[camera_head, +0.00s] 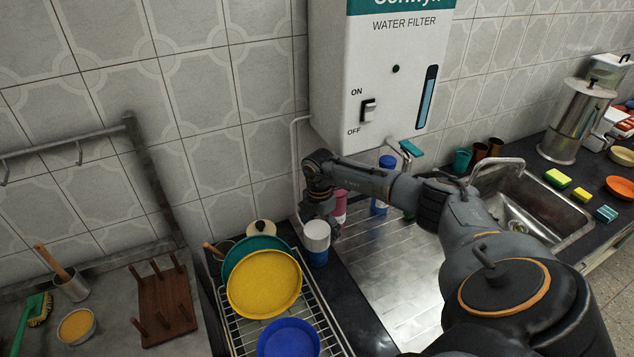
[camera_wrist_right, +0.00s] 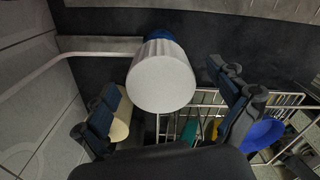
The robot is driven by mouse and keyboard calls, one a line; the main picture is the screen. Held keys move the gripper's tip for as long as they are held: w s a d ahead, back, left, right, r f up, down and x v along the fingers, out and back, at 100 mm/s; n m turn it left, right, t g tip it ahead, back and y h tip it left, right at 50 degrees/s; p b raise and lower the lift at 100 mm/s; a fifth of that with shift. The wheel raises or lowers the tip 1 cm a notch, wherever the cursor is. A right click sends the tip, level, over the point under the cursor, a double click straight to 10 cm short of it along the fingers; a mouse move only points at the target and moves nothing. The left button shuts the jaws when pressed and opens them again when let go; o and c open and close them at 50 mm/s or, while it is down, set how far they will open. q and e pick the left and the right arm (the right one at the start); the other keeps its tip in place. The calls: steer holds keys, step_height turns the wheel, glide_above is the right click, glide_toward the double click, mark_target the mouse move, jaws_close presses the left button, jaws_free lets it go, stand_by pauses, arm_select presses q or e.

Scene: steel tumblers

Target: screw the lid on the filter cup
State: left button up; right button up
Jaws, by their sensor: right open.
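The white ribbed lid (camera_head: 316,232) sits on top of a blue cup (camera_head: 317,258), on the dark counter between the dish rack and the steel drainboard. In the right wrist view the lid (camera_wrist_right: 160,82) fills the middle, with a bit of the blue cup (camera_wrist_right: 160,34) behind it. I cannot tell how tightly the lid is seated. My right gripper (camera_head: 318,211) is just above the lid. In the right wrist view its two fingers (camera_wrist_right: 170,100) are spread wide, one on each side of the lid, with nothing held. My left gripper is not in view.
A dish rack (camera_head: 236,325) with green, yellow and blue plates stands close in front. A pink bottle (camera_head: 340,206) and a blue bottle (camera_head: 382,190) stand behind my right arm. The water filter box (camera_head: 375,85) hangs above. The drainboard (camera_head: 385,265) is largely clear.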

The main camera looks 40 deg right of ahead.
stand_by(0.3)
steer(key=n+b, duration=0.1)
steer(key=n, duration=0.2)
steer(key=shift+w+f, duration=0.1)
steer(key=shift+w+n+b, duration=0.1)
steer(key=shift+n+b, duration=0.55)
steer(key=shift+n, duration=0.85)
steer(key=n+b, duration=0.1)
steer(key=n, duration=0.1)
steer(key=shift+n+b, duration=0.3)
steer(key=shift+n, duration=0.1)
steer(key=shift+w+a+n+b, duration=0.15)
steer(key=shift+n+b, duration=0.2)
steer(key=shift+n, duration=1.05)
